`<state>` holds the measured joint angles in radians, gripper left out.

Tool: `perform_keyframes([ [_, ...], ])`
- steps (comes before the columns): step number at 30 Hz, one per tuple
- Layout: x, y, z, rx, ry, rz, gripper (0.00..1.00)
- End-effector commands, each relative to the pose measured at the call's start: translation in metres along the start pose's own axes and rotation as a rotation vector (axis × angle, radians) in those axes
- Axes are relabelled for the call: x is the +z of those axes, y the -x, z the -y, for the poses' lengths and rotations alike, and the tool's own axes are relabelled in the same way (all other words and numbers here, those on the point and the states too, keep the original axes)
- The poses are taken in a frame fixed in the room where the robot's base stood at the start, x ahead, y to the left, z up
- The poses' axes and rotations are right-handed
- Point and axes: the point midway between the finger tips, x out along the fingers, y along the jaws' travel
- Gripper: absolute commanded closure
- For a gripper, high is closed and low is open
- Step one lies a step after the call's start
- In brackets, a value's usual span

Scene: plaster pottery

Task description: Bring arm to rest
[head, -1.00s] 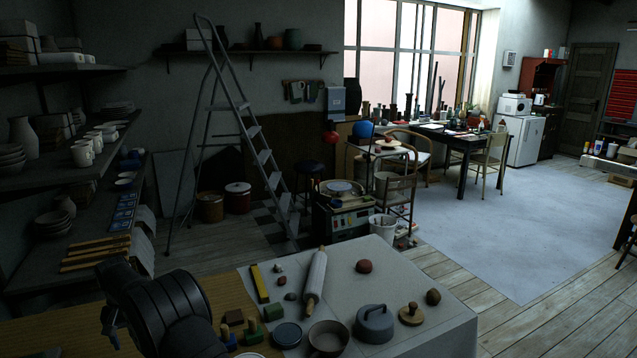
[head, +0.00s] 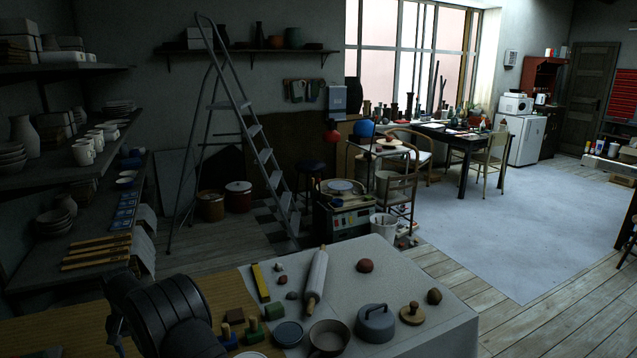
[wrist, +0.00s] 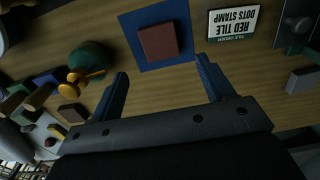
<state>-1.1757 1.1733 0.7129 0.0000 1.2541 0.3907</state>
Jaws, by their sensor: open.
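My gripper (wrist: 162,88) shows in the wrist view with its two blue fingers wide apart and nothing between them. Beyond the fingertips, a reddish-brown square block (wrist: 158,42) lies on a blue square (wrist: 150,64) on the wooden surface, apart from the fingers. In the head view my arm's dark links stand at the lower left over the wooden board, and the gripper itself is hidden or out of frame there.
The wrist view shows a label card (wrist: 234,24), a green round object (wrist: 92,58) and an orange knob (wrist: 85,82) near the left finger. Shelves stand at left.

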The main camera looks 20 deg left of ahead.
Motion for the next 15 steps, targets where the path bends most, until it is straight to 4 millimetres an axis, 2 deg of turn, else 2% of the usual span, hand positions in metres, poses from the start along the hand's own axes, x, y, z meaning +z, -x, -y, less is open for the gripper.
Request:
perform_keyframes([
  [2,0.0,0.018,0.0,-0.001,0.0,-0.002,0.26],
  [15,0.077,0.02,0.045,0.0,0.039,0.001,0.26],
])
